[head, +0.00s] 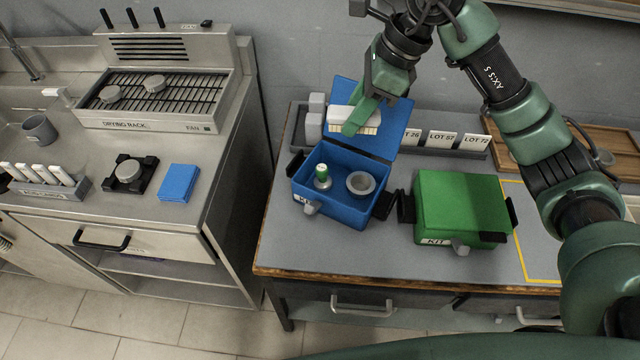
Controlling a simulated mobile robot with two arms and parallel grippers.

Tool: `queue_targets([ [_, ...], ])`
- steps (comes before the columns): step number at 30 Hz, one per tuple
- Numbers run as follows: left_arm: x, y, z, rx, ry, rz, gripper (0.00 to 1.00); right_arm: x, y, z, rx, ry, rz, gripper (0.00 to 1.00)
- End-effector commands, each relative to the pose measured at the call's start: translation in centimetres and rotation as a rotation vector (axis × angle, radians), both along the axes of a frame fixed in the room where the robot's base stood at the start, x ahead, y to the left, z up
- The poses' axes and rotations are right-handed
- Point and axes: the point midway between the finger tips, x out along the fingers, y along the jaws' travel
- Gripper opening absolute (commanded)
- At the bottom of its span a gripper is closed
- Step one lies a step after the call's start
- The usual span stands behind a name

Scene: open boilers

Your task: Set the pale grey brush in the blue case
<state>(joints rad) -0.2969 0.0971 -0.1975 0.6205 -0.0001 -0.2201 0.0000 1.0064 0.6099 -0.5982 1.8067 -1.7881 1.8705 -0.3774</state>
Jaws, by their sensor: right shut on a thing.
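The blue case (335,218) stands open on the grey table, its lid (392,105) tipped up at the back. Inside it are a small green-topped item (322,172) and a grey ring-shaped cup (361,183). The pale grey brush (340,113), with cream bristles facing down, is in my right gripper (358,118). The gripper is shut on it and holds it over the back of the case, in front of the raised lid. The green finger covers part of the brush. My left gripper is not in view.
A closed green case (462,200) stands close to the right of the blue case. Lot-labelled blocks (441,141) line the table's back, with a wooden tray (540,150) at the right. A metal counter with a drying rack (150,98) is at the left.

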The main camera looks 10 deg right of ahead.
Motion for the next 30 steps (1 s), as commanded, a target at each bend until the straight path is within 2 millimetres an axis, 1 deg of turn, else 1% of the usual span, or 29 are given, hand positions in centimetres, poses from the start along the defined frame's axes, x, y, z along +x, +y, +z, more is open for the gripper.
queue_targets([
  [2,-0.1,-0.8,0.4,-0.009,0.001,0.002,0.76,-0.1,0.0,-1.4,-0.001,0.008,0.001,0.0],
  [6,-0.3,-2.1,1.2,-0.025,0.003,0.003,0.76,-0.3,0.0,-5.0,-0.001,0.011,0.0,0.0],
  [8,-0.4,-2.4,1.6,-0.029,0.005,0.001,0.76,-0.3,0.0,-6.6,0.0,0.011,0.0,0.0],
  [12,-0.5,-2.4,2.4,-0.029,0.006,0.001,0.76,-0.2,0.0,-10.3,0.0,0.01,-0.002,0.0],
  [15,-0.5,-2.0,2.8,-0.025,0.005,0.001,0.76,-0.2,0.0,-12.6,0.001,0.008,0.0,0.0],
  [19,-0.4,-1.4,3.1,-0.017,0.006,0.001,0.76,-0.1,0.0,-14.5,0.0,0.003,0.0,0.0],
  [26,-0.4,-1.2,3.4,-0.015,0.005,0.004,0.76,-0.2,-0.1,-16.2,0.0,0.003,0.0,0.0],
  [30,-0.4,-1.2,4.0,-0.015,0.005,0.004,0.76,-0.2,0.0,-18.3,0.002,0.006,-0.001,0.0],
])
